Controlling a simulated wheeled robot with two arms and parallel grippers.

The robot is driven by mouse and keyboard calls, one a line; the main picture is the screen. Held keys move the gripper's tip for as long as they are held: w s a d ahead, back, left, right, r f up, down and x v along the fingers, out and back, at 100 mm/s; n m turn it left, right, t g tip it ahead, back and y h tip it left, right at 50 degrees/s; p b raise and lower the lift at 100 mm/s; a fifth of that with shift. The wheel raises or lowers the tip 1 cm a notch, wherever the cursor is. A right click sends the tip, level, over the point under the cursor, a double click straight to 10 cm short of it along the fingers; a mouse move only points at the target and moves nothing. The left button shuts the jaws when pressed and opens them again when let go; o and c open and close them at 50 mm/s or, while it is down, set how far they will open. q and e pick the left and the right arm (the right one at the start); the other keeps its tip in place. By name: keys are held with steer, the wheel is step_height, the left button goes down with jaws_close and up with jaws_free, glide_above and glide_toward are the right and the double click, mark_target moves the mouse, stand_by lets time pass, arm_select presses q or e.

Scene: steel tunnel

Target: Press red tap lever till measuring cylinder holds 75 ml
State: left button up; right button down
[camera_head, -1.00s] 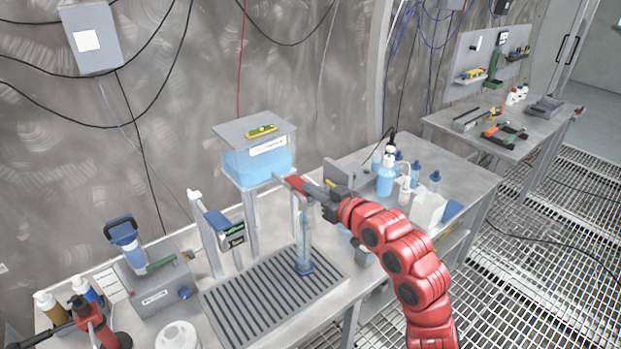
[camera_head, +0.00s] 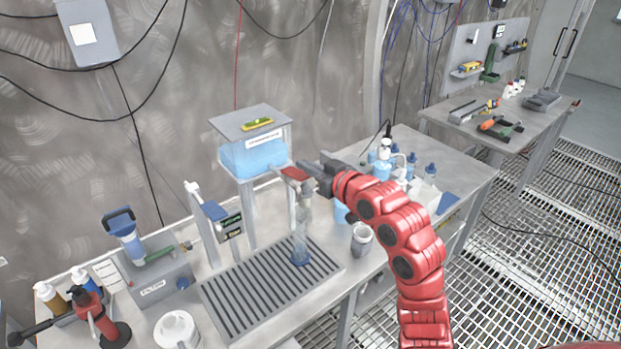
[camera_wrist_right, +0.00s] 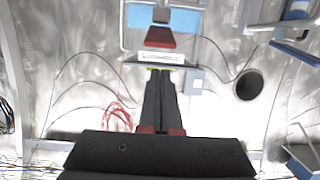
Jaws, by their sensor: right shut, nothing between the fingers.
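The red tap lever (camera_head: 295,174) sticks out from the front of a clear tank of blue liquid (camera_head: 255,156). It also shows in the wrist view (camera_wrist_right: 160,37), beyond my fingertips with a gap in the picture. The measuring cylinder (camera_head: 301,246) stands upright below the tap on the slotted drip tray (camera_head: 255,300). Its liquid level is too blurred to read. My right gripper (camera_head: 311,181) is shut and empty, right beside the lever's outer end; I cannot tell whether it touches. Its closed fingers also show in the wrist view (camera_wrist_right: 160,88). My left gripper is not visible.
A stand with a blue device and display (camera_head: 222,220) is left of the tray. A grey cup (camera_head: 361,238) stands to the right, below my arm. Several bottles (camera_head: 383,165) are behind it. A grey box (camera_head: 160,280) and a white container (camera_head: 176,330) are at the left.

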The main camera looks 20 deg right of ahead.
steer(key=b+v, duration=0.2)
steer(key=v, duration=0.7)
steer(key=shift+s+d+r+b, duration=0.25)
steer(key=shift+s+r+b, duration=0.05)
steer(key=shift+r, duration=0.05)
stand_by(1.6)
